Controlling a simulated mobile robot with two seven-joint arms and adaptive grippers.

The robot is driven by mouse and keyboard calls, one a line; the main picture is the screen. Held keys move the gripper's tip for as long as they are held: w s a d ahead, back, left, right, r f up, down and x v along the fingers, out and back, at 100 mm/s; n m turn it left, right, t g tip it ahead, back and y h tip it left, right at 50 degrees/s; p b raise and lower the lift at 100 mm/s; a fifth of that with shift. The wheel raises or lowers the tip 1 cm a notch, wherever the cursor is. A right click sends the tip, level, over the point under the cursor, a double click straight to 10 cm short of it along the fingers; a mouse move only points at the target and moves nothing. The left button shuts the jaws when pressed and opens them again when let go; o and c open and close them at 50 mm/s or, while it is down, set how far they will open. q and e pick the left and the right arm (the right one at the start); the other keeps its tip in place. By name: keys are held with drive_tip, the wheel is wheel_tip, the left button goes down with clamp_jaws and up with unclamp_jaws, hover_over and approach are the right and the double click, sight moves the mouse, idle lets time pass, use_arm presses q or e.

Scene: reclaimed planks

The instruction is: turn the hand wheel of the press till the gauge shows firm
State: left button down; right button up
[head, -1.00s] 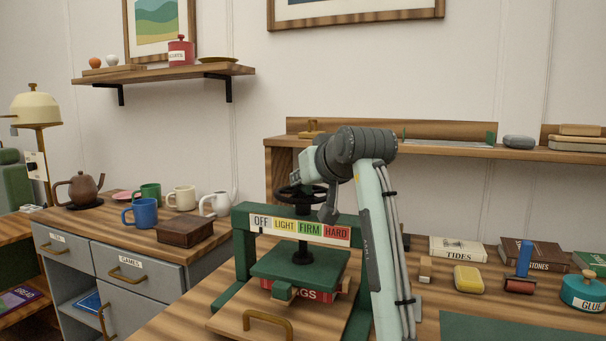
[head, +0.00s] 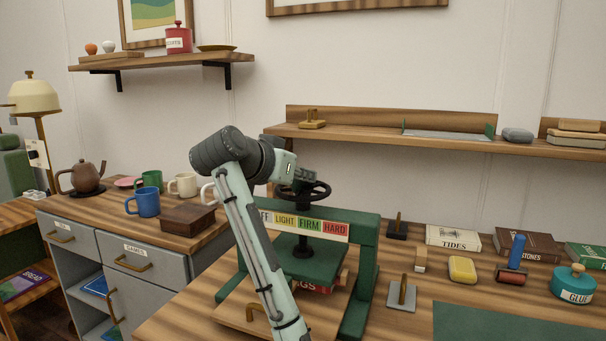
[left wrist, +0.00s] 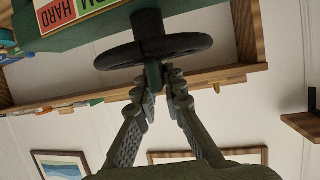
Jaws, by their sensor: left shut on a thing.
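The green press (head: 368,262) stands on the plank bench, its lower left hidden behind my left arm. Its black hand wheel (head: 322,190) sits on top of the screw. A red book (head: 318,290) lies under the green plate. My right gripper is out of view.
A wooden board with a brass handle (head: 256,312) lies before the press. To the right are a brass-handled plate (head: 402,294), a yellow block (head: 462,269), a roller (head: 512,272), books and a glue pot (head: 573,286). Mugs and a wooden box (head: 190,220) stand left. A shelf (head: 440,142) runs behind.

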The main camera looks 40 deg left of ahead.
use_arm(q)
drive_tip(key=shift+f+m+h, duration=0.1)
drive_tip(key=shift+m+h, duration=0.5)
drive_tip(key=shift+h, duration=0.1)
drive_tip(key=shift+m+h, duration=0.3)
drive_tip(key=shift+h, duration=0.1)
drive_tip(key=c, duration=1.6)
unclamp_jaws()
drive_tip(key=shift+v, duration=6.05)
drive_tip(key=shift+w, duration=0.1)
